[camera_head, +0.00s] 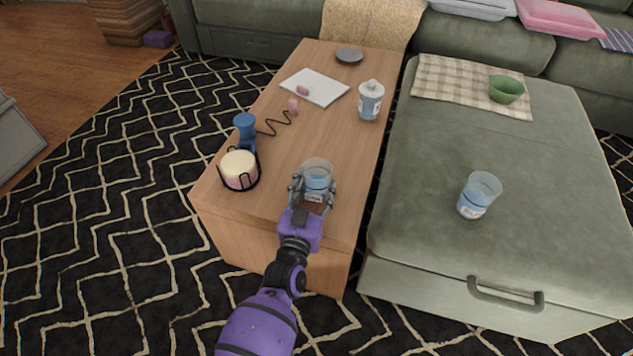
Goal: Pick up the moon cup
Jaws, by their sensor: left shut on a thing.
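I cannot tell whether the cup touches the tabletop. The labels are too small to read, so I cannot tell which is the moon cup. My right gripper is not in view.
The wooden table (276,205) also holds a candle in a black holder (240,170), a blue object (245,125) with a dark cord, a bottle (370,101), a white tablet (325,90) and a grey dish (349,55). A green bowl (505,89) is on the ottoman (430,180).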

